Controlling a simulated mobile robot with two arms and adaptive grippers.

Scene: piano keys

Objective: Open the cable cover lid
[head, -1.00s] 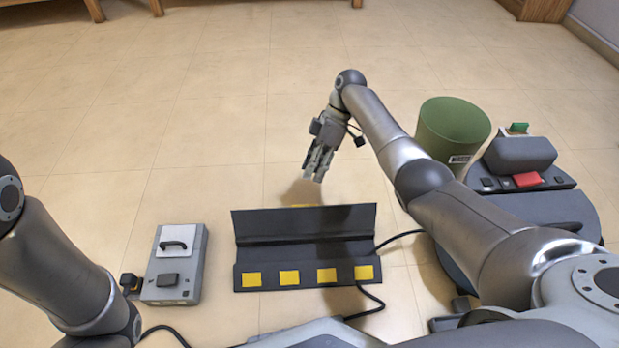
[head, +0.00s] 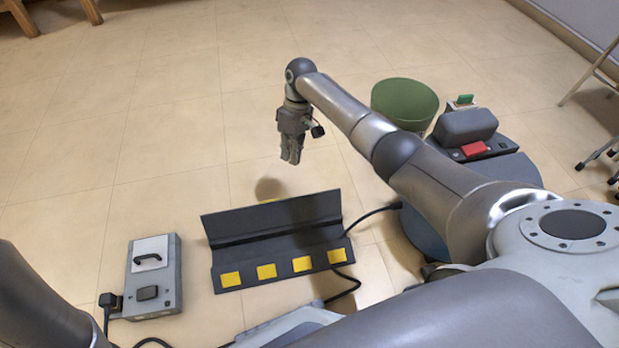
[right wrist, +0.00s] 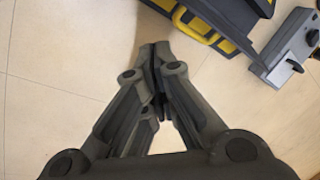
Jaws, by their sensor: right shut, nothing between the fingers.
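The cable cover is a long black box with yellow squares along its near edge, on the floor in the head view. Its lid (head: 272,218) stands raised along the far side, and the black base (head: 285,262) lies open in front of it. Part of the cover shows at the top of the right wrist view (right wrist: 215,30). My right gripper (head: 291,160) is shut and empty, pointing down above the floor beyond the lid and apart from it. Its closed fingertips (right wrist: 156,50) show in the right wrist view. My left arm shows at the lower left, but its gripper is out of view.
A grey box with a handle (head: 153,286) sits left of the cover; it also shows in the right wrist view (right wrist: 289,50). Black cables (head: 370,216) run by the cover. A green bin (head: 405,104) stands to the right. Floor beyond is clear.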

